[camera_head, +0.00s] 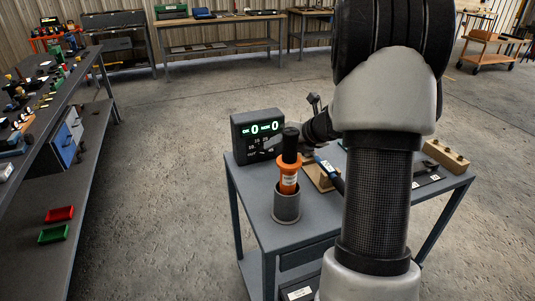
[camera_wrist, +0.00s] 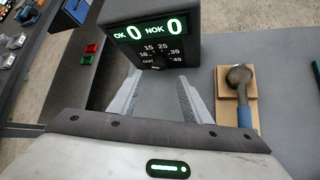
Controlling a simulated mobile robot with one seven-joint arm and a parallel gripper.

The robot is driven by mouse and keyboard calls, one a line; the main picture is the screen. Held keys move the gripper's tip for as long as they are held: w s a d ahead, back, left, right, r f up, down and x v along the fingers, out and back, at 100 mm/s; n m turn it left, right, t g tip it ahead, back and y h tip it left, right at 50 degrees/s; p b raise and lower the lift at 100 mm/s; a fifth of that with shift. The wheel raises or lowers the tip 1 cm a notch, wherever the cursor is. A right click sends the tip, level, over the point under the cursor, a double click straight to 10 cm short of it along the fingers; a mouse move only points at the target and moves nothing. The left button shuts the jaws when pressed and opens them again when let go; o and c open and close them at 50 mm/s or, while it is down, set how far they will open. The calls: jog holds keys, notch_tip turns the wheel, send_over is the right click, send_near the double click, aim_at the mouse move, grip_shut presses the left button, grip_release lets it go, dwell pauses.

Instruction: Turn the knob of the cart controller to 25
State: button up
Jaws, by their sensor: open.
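The cart controller (camera_head: 240,150) is a dark box at the back left corner of the grey cart. Its green display reads OK 0 and NOK 0. In the wrist view, the controller (camera_wrist: 187,48) fills the top middle, with white dial marks including 15, 25, 35, 45 and OUT. The dark knob (camera_wrist: 154,57) is among these marks; I cannot make out its pointer setting. My gripper (camera_wrist: 156,75) is open, its two pale fingers pointing toward the dial, with nothing visible between them. Whether the fingertips touch the knob is unclear. In the head view my arm hides part of the cart.
An orange tool with a black top (camera_head: 288,180) stands in a grey cup (camera_head: 287,207) in front of the controller. A blue-handled tool (camera_wrist: 243,95) lies on a wooden block (camera_wrist: 223,98) to the right. A wooden piece with pegs (camera_head: 446,157) is at the cart's right edge.

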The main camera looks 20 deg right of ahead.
aim_at(265, 152)
jog(key=b+x, duration=0.1)
jog(key=x, duration=0.6)
jog(key=shift+w+a+f, duration=0.15)
jog(key=shift+w+f, duration=0.1)
jog(key=shift+w, duration=0.05)
jog(key=c, duration=1)
jog(key=shift+c, duration=0.2)
jog(key=shift+d+m+y+p, duration=0.25)
jog(key=shift+m+y+p, duration=0.2)
jog(key=shift+y, duration=0.25)
jog(key=shift+d+f+m+t+y, duration=0.15)
jog(key=shift+m+t+y, duration=0.1)
jog(key=shift+m+y, duration=0.35)
jog(key=shift+f+m+t+y, duration=0.1)
jog(key=shift+m+t+y, duration=0.15)
jog(key=shift+y, duration=0.55)
